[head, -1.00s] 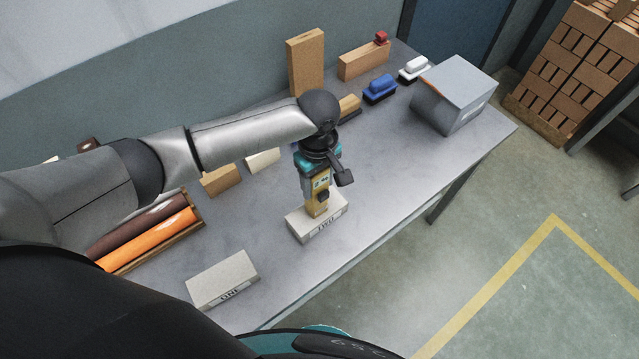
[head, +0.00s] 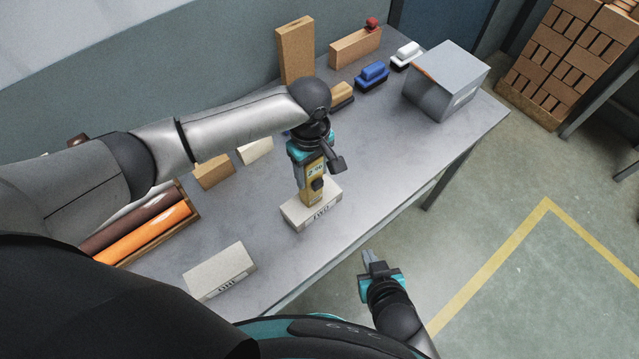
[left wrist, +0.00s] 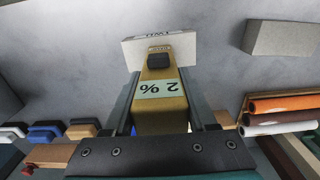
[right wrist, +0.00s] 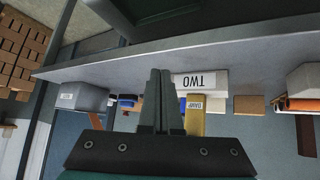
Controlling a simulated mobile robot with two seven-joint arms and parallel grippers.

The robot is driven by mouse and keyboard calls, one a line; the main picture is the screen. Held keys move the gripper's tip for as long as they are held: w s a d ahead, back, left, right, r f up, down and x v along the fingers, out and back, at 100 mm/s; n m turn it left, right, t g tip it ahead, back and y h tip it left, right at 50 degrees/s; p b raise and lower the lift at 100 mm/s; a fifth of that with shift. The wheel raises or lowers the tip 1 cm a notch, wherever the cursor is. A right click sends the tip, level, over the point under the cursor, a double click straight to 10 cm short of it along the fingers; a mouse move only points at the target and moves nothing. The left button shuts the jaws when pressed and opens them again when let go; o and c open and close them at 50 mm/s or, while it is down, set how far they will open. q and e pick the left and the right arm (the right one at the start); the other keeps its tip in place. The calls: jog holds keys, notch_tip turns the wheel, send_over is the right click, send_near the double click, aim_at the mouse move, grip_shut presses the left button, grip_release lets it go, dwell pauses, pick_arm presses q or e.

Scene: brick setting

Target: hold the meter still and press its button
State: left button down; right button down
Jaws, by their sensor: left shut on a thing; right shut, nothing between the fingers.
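The meter (head: 313,188) is a tan-yellow handheld block with a pale display reading about 2 % and a dark button (head: 317,184). It also shows in the left wrist view (left wrist: 160,113), and its edge in the right wrist view (right wrist: 195,124). My left gripper (head: 310,167) is shut on the meter, one finger on each side, holding it upright over the pale block marked TWO (head: 298,215). Its lower end seems to meet the block; I cannot tell if they touch. My right gripper (head: 374,260) is shut and empty, off the table's front edge, apart from the meter.
Another pale block (head: 219,268) lies at the front left. A tray of orange and brown rolls (head: 192,207) is at the left. Brushes (head: 371,76), wooden blocks (head: 296,50) and a grey box (head: 445,82) stand along the back. The table's front right is clear.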

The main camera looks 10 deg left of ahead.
aim_at(318, 185)
jog(key=w+a+r+t+y, duration=0.1)
jog(key=w+a+r, duration=0.1)
jog(key=r, duration=0.6)
jog(key=shift+a+r+t, duration=0.3)
jog(key=shift+a+r, duration=0.1)
jog(key=shift+a, duration=0.35)
jog(key=shift+w+a, duration=0.1)
jog(key=w+a, duration=0.5)
jog(key=a, duration=0.1)
jog(key=shift+w+a, duration=0.2)
jog(key=shift+a, duration=0.2)
dwell(1.1)
jog(key=shift+w+a, duration=0.25)
jog(key=shift+a, duration=0.05)
jog(key=shift+w+a, duration=0.1)
jog(key=shift+a, duration=0.05)
dwell(0.5)
